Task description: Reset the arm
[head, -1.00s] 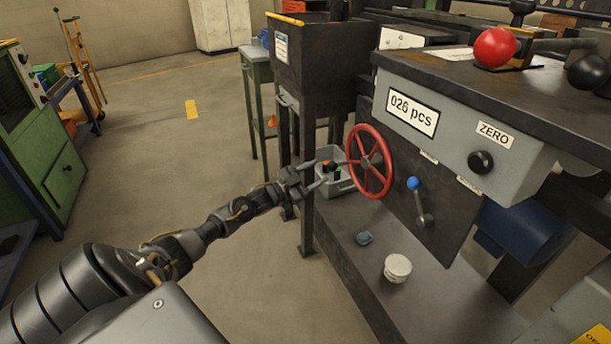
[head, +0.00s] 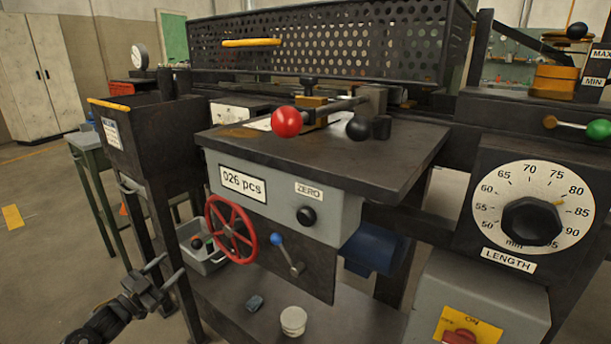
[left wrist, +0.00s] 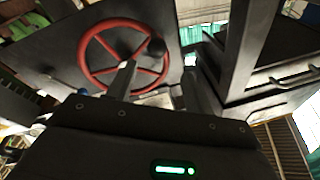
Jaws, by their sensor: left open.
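My left gripper (head: 166,271) shows at the lower left of the head view, open with nothing between its fingers. It is apart from the red handwheel (head: 231,231), to its left and a little lower in the picture. In the left wrist view, the two fingers (left wrist: 156,85) are spread, and the red handwheel (left wrist: 123,58) shows beyond them at upper left. Most of my left arm is cut off by the frame's lower edge. My right gripper is not in view.
A machine counter box (head: 262,195) reads "026 pcs". A blue-knobbed lever (head: 287,253) is beside the wheel. A grey bin (head: 211,262) stands behind it. A white round tin (head: 293,320) sits on the lower shelf. A LENGTH dial (head: 532,216) is at right.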

